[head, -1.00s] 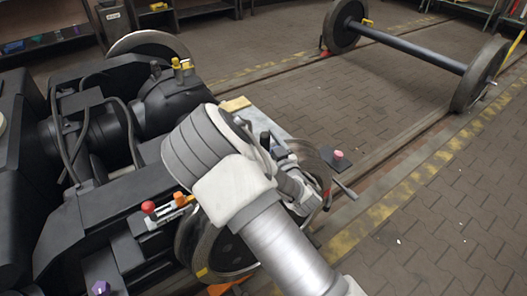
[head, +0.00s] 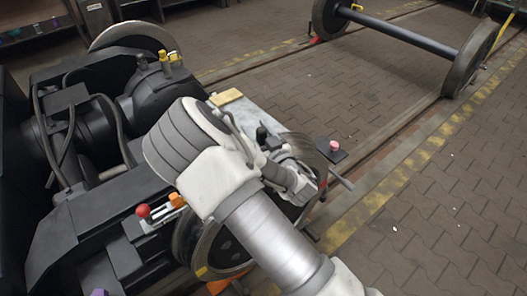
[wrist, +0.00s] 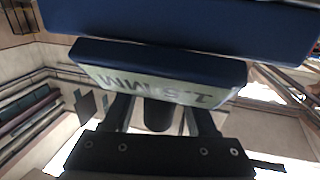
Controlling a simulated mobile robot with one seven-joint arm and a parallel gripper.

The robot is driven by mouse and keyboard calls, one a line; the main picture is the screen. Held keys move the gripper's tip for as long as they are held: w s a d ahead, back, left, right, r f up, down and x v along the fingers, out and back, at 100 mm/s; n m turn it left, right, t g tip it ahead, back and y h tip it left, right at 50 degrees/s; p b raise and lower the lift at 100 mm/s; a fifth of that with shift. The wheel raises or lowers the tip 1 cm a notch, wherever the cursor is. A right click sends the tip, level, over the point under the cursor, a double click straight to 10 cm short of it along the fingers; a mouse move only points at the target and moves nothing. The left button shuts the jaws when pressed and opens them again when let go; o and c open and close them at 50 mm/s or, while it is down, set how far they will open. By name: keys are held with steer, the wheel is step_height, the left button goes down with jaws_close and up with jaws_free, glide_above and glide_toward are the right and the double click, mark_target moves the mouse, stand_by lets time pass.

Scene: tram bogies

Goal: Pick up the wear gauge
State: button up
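In the wrist view, a dark blue block with a pale face and inverted lettering that includes "MM" (wrist: 160,85) sits in front of my gripper (wrist: 160,118). It is probably the wear gauge. A wider blue bar (wrist: 180,25) crosses the top of that view. Two black fingers stand well apart, with a dark cylinder between them and visible gaps beside it. The block hides the fingertips, so I cannot tell whether they grip anything. In the head view, my arm reaches over the near bogie wheel, and its own links largely hide the gripper.
The black bogie (head: 90,225) fills the left, with a red-knobbed lever (head: 143,211) on its side. A dark plate with a pink knob (head: 334,146) is beyond the wheel. A loose wheelset (head: 405,35) stands on the far track. The paved floor at right is clear.

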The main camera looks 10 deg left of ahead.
jaws_close()
stand_by(1.1)
